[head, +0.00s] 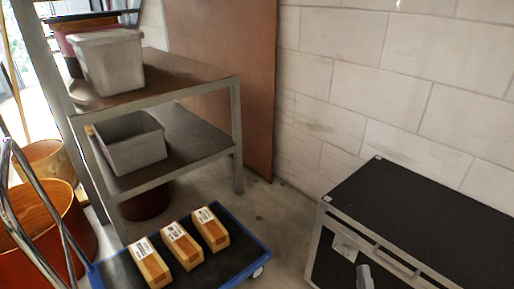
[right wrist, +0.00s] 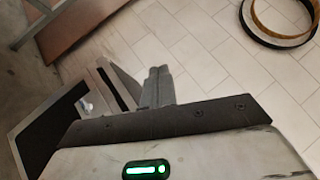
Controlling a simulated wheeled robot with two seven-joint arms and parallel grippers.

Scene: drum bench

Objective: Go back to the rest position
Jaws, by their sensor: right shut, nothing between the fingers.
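My right gripper shows as a small grey tip (head: 364,276) at the bottom edge of the head view, in front of the black case (head: 420,212). In the right wrist view its fingers (right wrist: 157,87) are together, with nothing between them. The case also shows at the left of the right wrist view (right wrist: 45,135). I cannot tell how far the gripper is from the case. My left gripper is in neither view.
A blue-edged cart (head: 235,225) carries three tan boxes (head: 181,245). A metal shelf (head: 195,138) holds grey bins (head: 131,141). Orange drums (head: 40,225) stand at the left. A brown board (head: 228,75) leans on the pale block wall (head: 390,60). Bare floor (head: 275,215) lies between cart and case.

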